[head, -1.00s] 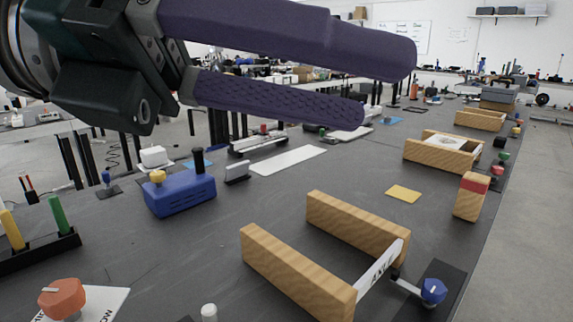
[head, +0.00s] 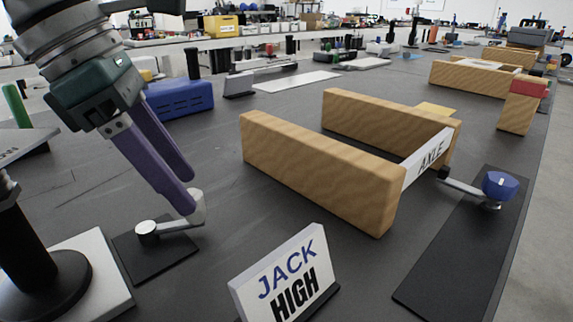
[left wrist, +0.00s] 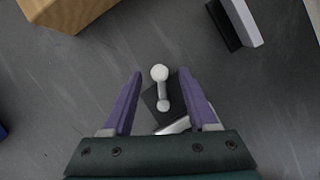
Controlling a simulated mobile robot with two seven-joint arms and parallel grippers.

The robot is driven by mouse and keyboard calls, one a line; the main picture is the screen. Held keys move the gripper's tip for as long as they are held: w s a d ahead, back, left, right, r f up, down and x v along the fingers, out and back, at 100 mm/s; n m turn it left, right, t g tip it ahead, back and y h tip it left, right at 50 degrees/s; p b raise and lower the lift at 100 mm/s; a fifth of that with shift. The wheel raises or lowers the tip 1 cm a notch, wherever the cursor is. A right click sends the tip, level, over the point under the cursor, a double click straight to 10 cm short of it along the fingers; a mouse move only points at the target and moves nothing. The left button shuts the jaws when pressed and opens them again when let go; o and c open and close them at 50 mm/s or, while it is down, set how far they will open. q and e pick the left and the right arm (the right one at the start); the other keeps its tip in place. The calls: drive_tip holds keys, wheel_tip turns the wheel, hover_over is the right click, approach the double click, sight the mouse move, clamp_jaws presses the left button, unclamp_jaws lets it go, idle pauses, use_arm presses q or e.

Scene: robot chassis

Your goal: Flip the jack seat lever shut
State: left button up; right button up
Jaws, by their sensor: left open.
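A small pale lever (head: 172,226) lies on a black plate (head: 160,262) at the lower left of the head view. One end is a round pivot and the other is an upright, pale knob (head: 197,207). My left gripper (head: 187,195) is open and points down at the knob end, with its purple fingers close to the knob and partly covering it. In the left wrist view the knob (left wrist: 160,72) sits between the open fingertips, with a gap on both sides. The black plate also shows there (left wrist: 152,98). My right gripper is not in view.
A sign reading JACK HIGH (head: 285,280) stands to the right of the lever. A wooden frame with an AXLE label (head: 428,155) and a blue-knobbed lever (head: 500,185) lie farther right. A black post (head: 25,245) stands at left.

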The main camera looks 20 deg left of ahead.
sight(190, 192)
use_arm(q)
drive_tip(key=shift+x, duration=1.55)
clamp_jaws()
